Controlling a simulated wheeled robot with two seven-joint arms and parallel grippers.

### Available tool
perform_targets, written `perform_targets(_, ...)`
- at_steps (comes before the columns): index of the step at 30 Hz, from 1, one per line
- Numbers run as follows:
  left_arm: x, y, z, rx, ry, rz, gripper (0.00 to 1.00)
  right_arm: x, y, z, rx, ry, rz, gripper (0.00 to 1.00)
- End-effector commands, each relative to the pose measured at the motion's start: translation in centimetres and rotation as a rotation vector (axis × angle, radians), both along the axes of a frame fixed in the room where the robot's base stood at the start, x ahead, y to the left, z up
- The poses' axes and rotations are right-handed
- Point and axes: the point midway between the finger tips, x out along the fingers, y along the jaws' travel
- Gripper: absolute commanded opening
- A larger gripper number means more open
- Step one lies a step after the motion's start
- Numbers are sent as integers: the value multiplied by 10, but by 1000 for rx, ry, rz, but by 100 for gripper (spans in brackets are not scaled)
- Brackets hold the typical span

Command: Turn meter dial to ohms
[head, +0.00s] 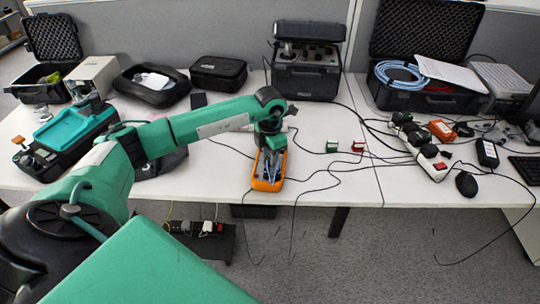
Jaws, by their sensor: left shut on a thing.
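The meter (267,184) is orange with a dark face and lies on the white table near its front edge, in the middle of the head view. My left arm comes in from the left and reaches down over it. My left gripper (271,158) points down at the upper part of the meter's face and is shut on what appears to be the dial. The gripper hides the dial, so its setting cannot be read. My right gripper is not in view.
Thin black cables cross the white table (335,190) around the meter. A green block (332,146) and a red block (358,146) lie to its right. Open black cases (305,80) stand at the back.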

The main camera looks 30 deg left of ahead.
Motion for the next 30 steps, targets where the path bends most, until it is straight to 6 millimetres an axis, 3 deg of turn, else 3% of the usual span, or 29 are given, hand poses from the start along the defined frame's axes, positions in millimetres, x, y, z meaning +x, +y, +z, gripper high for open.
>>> perform_targets(6, 0, 0, 1, 0, -1, 0, 9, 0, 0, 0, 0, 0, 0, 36)
perform_targets(7, 0, 0, 1, 0, -1, 0, 36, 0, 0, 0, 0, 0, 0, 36)
perform_targets(10, 0, 0, 1, 0, -1, 1, 54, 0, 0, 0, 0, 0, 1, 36)
perform_targets(22, 1, 0, 9, 0, -3, 1, 54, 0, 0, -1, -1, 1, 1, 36)
perform_targets(30, 2, 0, 64, -1, -6, 1, 54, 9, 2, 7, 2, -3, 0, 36)
